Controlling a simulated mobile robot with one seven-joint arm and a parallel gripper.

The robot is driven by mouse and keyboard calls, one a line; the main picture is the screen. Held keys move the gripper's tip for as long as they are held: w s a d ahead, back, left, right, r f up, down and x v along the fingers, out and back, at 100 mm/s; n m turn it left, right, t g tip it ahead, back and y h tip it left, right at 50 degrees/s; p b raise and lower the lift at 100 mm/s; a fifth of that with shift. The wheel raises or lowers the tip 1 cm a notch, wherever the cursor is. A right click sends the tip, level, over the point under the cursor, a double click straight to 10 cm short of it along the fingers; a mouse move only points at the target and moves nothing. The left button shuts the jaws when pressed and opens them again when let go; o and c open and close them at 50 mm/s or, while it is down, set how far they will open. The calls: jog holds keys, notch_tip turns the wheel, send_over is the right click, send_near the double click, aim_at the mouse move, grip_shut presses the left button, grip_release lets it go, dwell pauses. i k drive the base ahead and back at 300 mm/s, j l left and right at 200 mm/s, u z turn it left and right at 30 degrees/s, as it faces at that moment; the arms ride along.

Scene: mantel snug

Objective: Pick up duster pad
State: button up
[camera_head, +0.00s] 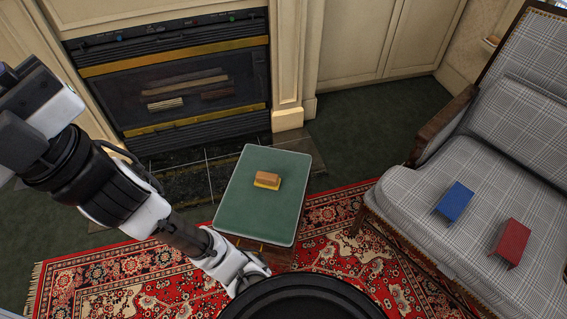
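A small block with a brown top and a yellow base (267,179), which looks like the duster pad, lies on the green top of a small table (245,215). My gripper (250,279) is low in the picture, below the table's front edge and apart from the block. Nothing shows held in it, but its fingertips are small and partly hidden by a dark round shape at the bottom, so I cannot tell whether they are open.
A plaid armchair (440,165) stands at the right with a blue object (455,201) and a red object (511,242) on its seat. A fireplace (180,85) is behind the table. A red patterned rug (120,283) lies on the floor. The tabletop around the block is clear.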

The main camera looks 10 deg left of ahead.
aim_at(267, 180)
jog(key=u, duration=0.4)
jog(key=z, duration=1.8)
jog(key=u, duration=1.8)
jog(key=i+l+u, duration=0.2)
jog(key=i+l, duration=0.15)
jog(key=l, duration=0.25)
jog(key=i+l+u, duration=0.1)
jog(key=l, duration=0.25)
jog(key=i+l+u, duration=0.1)
jog(key=l, duration=0.25)
jog(key=i, duration=0.1)
